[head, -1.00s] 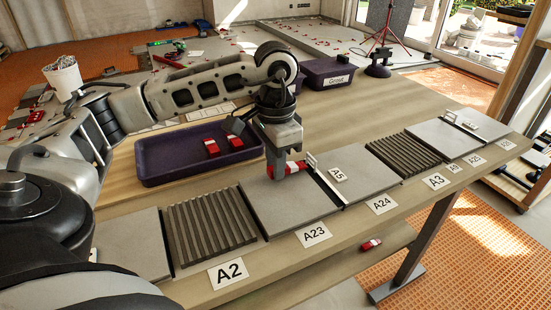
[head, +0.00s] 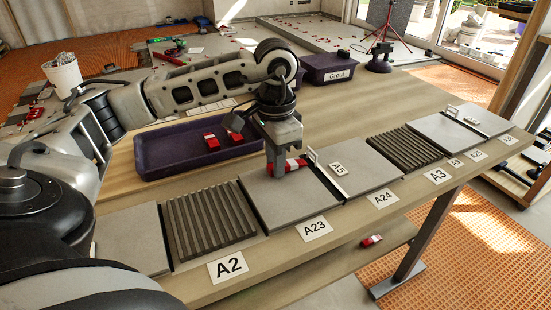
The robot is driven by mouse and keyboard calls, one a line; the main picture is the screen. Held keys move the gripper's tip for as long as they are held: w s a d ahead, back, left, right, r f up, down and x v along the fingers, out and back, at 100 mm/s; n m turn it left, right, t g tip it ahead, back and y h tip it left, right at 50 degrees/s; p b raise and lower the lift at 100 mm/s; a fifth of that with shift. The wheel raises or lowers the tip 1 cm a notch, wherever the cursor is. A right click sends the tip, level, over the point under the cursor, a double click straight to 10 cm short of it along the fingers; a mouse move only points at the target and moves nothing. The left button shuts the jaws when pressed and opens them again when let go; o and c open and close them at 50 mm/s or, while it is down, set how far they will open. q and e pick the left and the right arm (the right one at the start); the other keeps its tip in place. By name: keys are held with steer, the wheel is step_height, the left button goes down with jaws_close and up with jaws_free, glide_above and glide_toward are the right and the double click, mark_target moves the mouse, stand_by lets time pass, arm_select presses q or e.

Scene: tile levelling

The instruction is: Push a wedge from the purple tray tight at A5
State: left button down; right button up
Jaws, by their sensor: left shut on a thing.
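The purple tray (head: 160,170) lies on the bench at centre left, with red and white wedges (head: 210,139) in its right part. My left gripper (head: 287,170) is shut on a red and white wedge (head: 296,165), low over the grey tile left of the A5 label. The wedge points right, towards an upright clip (head: 313,157) at the joint between two grey tiles. The A5 label (head: 338,169) lies just right of that clip. I cannot tell whether the wedge tip is inside the clip. My right gripper is not in view.
Ribbed dark panels (head: 208,222) sit between the tiles along the front edge. The labels A2, A23, A24 and A3 line that edge. A purple Grout box (head: 328,70) stands behind the gripper. Another wedge (head: 371,240) lies on the lower shelf.

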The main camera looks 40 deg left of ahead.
mark_target(294, 162)
arm_select(q)
steer(key=shift+w+d, duration=0.1)
steer(key=shift+w, duration=0.05)
steer(key=shift+w+d, duration=0.35)
steer(key=shift+w, duration=0.5)
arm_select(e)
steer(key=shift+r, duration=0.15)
arm_select(q)
steer(key=shift+w+d+r, duration=0.1)
steer(key=shift+w+d, duration=0.1)
steer(key=shift+w, duration=0.35)
steer(key=shift+w+d, duration=0.2)
steer(key=shift+w, duration=0.3)
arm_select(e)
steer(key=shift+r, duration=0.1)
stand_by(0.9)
arm_select(q)
steer(key=c, duration=1.2)
jaws_free()
steer(key=shift+c, duration=0.2)
steer(key=shift+s, duration=0.1)
